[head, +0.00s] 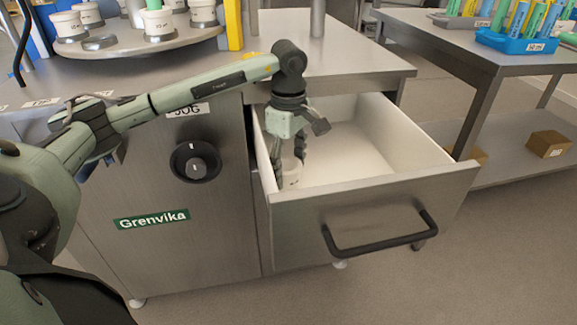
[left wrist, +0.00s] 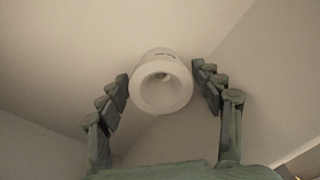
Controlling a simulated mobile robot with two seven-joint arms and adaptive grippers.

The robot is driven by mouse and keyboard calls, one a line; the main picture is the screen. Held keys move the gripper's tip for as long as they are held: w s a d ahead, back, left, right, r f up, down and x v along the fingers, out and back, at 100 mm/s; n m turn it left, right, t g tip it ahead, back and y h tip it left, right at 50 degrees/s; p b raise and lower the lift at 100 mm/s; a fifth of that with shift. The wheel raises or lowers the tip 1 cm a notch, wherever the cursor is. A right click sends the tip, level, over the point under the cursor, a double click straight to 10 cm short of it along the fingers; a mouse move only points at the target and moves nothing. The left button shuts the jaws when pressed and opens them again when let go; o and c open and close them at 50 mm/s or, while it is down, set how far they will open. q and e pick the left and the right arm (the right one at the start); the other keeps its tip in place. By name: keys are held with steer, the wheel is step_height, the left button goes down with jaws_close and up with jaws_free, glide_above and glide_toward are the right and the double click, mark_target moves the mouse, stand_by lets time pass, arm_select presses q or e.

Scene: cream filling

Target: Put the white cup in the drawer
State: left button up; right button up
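The white cup (head: 292,174) is inside the open drawer (head: 365,210), near its left wall. In the left wrist view the cup (left wrist: 161,84) shows its round mouth toward the camera. My left gripper (head: 289,148) reaches down into the drawer over the cup. Its two fingers (left wrist: 160,76) are spread on either side of the cup, with a narrow gap visible at each side. The fingers and the drawer front hide part of the cup in the head view. My right gripper is not in view.
The drawer front has a black handle (head: 380,243). The rest of the drawer floor (head: 350,150) is bare. A steel worktop (head: 340,62) lies above the drawer, with a round platform (head: 135,42) of white cups at the back left. A side table (head: 450,40) with blue racks stands at the right.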

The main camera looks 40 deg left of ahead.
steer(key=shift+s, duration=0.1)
arm_select(q)
steer(key=shift+r, duration=0.55)
step_height(320, 180, up, 11)
steer(key=shift+r+p, duration=0.15)
steer(key=shift+p, duration=0.3)
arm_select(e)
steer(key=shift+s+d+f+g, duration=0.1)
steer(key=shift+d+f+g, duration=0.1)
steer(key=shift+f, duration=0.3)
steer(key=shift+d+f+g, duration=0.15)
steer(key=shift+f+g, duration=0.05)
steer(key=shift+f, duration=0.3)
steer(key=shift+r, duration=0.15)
